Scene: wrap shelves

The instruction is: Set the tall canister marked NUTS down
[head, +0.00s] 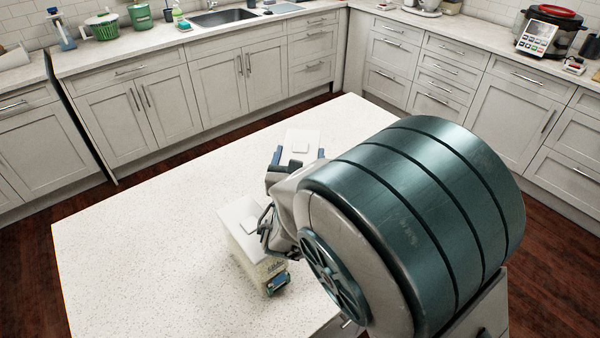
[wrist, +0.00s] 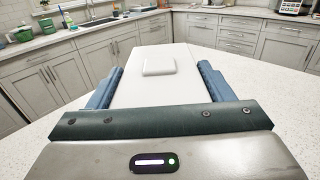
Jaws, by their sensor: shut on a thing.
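My gripper (head: 299,154) is shut on a tall white canister (head: 302,138) over the far part of the island counter. In the wrist view the canister's white lid with its square knob (wrist: 159,66) lies between the two blue fingers of my gripper (wrist: 160,76). No marking shows on the held canister; its front and foot are hidden by my gripper and arm. I cannot tell whether its foot touches the counter.
The white speckled island counter (head: 150,240) is clear at left. A second white-lidded canister (head: 245,240) with a small label stands near my arm, a small blue-green thing (head: 277,284) at its front. Cabinets and a back counter with a sink (head: 222,17) lie beyond the floor gap.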

